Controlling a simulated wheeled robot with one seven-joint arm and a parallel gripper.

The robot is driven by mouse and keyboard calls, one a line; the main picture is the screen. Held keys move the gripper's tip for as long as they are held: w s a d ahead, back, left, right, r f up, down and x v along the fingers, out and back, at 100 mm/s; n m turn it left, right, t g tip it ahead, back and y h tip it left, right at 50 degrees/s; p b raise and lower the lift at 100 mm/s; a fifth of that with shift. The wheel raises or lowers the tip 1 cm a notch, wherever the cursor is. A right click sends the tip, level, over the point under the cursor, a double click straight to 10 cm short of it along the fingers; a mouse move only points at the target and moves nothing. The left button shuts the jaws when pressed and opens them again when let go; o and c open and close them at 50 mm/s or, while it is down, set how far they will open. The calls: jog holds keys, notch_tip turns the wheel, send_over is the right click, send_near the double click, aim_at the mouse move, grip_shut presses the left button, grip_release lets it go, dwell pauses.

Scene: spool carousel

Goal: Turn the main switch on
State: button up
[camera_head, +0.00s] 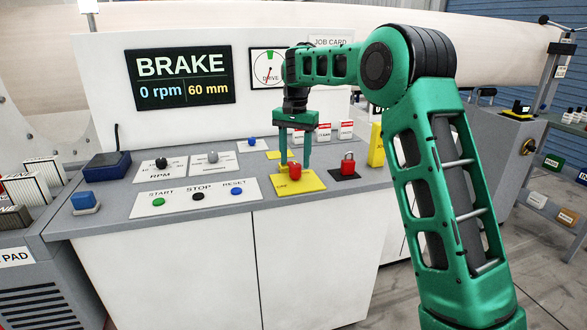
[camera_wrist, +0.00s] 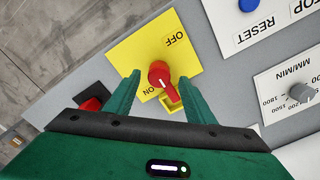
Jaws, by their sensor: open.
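The main switch is a red rotary knob (camera_head: 295,170) on a yellow plate (camera_head: 313,182) on the grey console top. A small yellow bracket (camera_wrist: 175,103) sits by the knob's pointed end. My gripper (camera_head: 295,163) is open, with its fingers on either side of the knob. Gaps show between fingers and knob in the wrist view. The knob's lower side is hidden from me.
A red padlock (camera_head: 347,167) lies on a black pad close to the right of the plate. START, STOP and RESET buttons (camera_head: 198,196) are to the left. A display (camera_head: 181,79) reads BRAKE, 0 rpm, 60 mm. A yellow block (camera_head: 376,146) stands further right.

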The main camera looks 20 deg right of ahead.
aim_at(295, 165)
notch_tip(295, 165, up, 7)
dwell(0.3)
